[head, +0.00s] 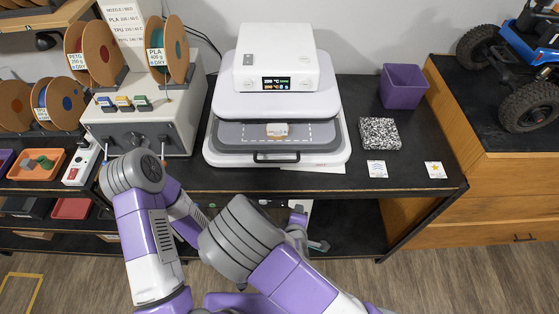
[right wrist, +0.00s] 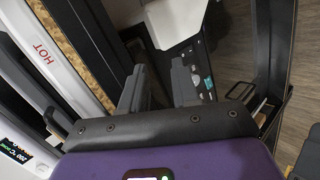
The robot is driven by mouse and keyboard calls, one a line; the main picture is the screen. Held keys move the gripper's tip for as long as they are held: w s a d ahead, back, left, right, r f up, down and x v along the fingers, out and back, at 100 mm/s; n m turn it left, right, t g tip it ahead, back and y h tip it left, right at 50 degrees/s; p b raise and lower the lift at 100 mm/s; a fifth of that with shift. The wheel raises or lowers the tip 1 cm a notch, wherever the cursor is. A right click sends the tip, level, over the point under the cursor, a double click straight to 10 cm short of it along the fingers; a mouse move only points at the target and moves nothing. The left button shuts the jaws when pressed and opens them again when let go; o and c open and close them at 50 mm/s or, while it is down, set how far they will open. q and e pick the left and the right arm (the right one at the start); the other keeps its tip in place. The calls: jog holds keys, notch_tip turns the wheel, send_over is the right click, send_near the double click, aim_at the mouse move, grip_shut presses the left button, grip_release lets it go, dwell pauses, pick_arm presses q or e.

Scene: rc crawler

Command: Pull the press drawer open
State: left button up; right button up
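The white press (head: 277,60) stands on the black bench, its small lit display facing me. Its drawer (head: 222,146) is at the bottom front, with a black bar handle (head: 276,157) on its front face. A grey plate with a dashed outline and a small pale piece (head: 277,129) lies above the handle. My right gripper (head: 308,235) is low in front of the bench edge, apart from the handle. In the right wrist view its two grey fingers (right wrist: 158,88) stand apart with nothing between them. My left arm bends at the left; its gripper is hidden or out of view.
A grey control box (head: 150,120) and filament spools (head: 95,55) stand left of the press. A purple bin (head: 403,86), a speckled block (head: 380,133) and two small cards (head: 377,169) lie right. The bench's front edge and lower shelf are close to my arms.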

jog(key=a+r+n+t, duration=0.1)
jog(key=r, duration=0.1)
jog(key=w+a+r+n+t, duration=0.1)
jog(key=a+r, duration=0.1)
jog(key=r, duration=0.1)
jog(key=shift+w+a+r+n+t, duration=0.1)
jog(key=shift+w+r+n+t, duration=0.2)
jog(key=shift+n+t, duration=0.1)
jog(key=t+y+p, duration=0.2)
jog(key=t+p, duration=0.1)
send_near(279, 161)
jog(key=w, duration=0.5)
jog(key=w+f, duration=0.1)
jog(key=w, duration=0.1)
jog(key=w+f, duration=0.1)
jog(key=w, duration=0.2)
jog(key=shift+f, duration=0.1)
jog(key=shift+c, duration=0.2)
grip_shut()
